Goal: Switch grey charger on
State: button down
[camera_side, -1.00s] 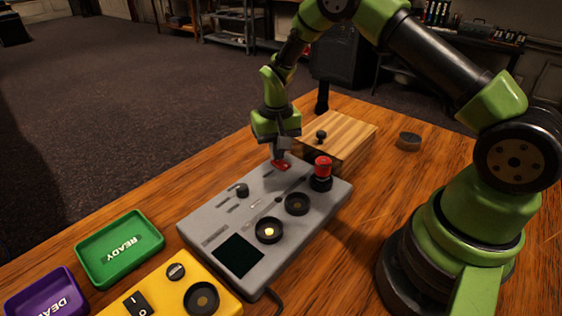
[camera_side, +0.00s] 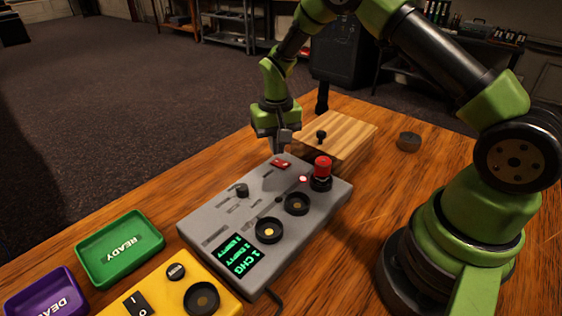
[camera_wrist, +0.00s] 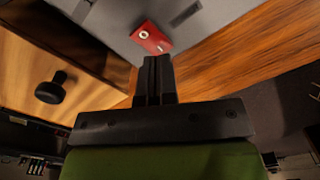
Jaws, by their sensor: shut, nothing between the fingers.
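The grey charger (camera_side: 215,211) lies on the wooden desk. Its screen (camera_side: 240,262) is lit with green text that reads "1 CHG" above what looks like two "EMPTY" lines. A small red light (camera_side: 303,179) glows near the red knob (camera_side: 322,168). The red rocker switch (camera_side: 281,163) is at the charger's far end and also shows in the wrist view (camera_wrist: 151,38). My gripper (camera_side: 281,150) is shut and empty, just above and behind the switch. In the wrist view its fingertips (camera_wrist: 157,60) are close to the switch's edge; I cannot tell whether they touch.
A wooden box (camera_side: 345,133) with a black knob stands close behind the charger. A yellow device (camera_side: 165,290), a green READY tray (camera_side: 120,248) and a purple tray (camera_side: 45,293) are at the front left. A small round dark object (camera_side: 409,141) lies at the right.

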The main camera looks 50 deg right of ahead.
jog(key=shift+r, duration=2.4)
notch_tip(320, 180, up, 10)
jog(key=f+t, duration=0.1)
jog(key=t, duration=0.1)
send_over(277, 161)
jog(key=s+a, duration=0.2)
jog(key=s, duration=0.1)
jog(key=s+a+r+n+t+y, duration=0.1)
jog(key=s+a+r+t, duration=0.25)
jog(key=s+r, duration=0.75)
jog(key=s+a+n+t+y, duration=0.1)
jog(key=s, duration=0.7)
jog(key=shift+s+a+t, duration=0.35)
jog(key=shift+s, duration=0.05)
